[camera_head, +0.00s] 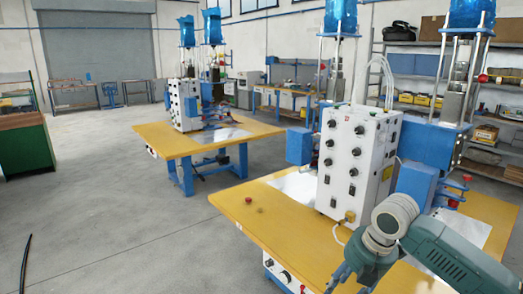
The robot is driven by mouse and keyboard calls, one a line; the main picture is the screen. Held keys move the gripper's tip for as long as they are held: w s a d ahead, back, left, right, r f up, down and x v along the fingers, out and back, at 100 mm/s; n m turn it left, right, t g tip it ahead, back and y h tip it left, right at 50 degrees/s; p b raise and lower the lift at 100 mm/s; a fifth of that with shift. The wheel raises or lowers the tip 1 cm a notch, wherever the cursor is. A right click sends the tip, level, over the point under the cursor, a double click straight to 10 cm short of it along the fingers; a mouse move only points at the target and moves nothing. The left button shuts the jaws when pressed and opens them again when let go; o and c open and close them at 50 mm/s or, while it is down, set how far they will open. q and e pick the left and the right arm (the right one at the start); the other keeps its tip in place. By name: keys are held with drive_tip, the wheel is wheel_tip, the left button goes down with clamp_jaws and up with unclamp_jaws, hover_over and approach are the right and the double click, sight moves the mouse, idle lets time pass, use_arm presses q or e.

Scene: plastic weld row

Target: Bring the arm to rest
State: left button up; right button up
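One of my arms (425,240), grey-green with pale joint rings, shows at the bottom right. It is bent in front of the near yellow table (290,240) and the white control box on it. Whether the arm touches the table cannot be told. My other arm is not in view.
The near table carries a white control box (345,160) with black knobs and blue press columns (462,60). A second yellow table (225,140) stands farther back. A green cabinet (25,150) is at left, shelves (410,80) at right. A black cable (26,260) lies on open grey floor.

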drive_tip(key=w+f+m+t, duration=0.1)
drive_tip(key=w+f+m, duration=0.25)
drive_tip(key=f, duration=0.55)
drive_tip(key=w+f+m, duration=0.2)
drive_tip(key=f+m, duration=0.2)
drive_tip(key=f, duration=0.4)
drive_tip(key=s+d+f+m, duration=0.2)
drive_tip(key=s+f+m, duration=0.25)
drive_tip(key=f, duration=0.65)
drive_tip(key=s+d+f+m, duration=0.25)
drive_tip(key=s+f, duration=0.25)
drive_tip(key=f, duration=0.6)
drive_tip(key=s+d+f+m+h, duration=0.1)
drive_tip(key=s+f+m, duration=0.2)
drive_tip(key=s+f, duration=0.6)
drive_tip(key=s+f+m+h, duration=0.1)
drive_tip(key=s+f+m, duration=0.2)
drive_tip(key=s+f, duration=0.65)
drive_tip(key=s+a+f+m+g, duration=0.1)
drive_tip(key=s, duration=1.2)
drive_tip(key=s+a+f+m+g, duration=0.1)
drive_tip(key=s+f+m, duration=0.1)
drive_tip(key=s, duration=1.2)
drive_tip(key=shift+f+g, duration=0.15)
drive_tip(key=shift+g, duration=0.15)
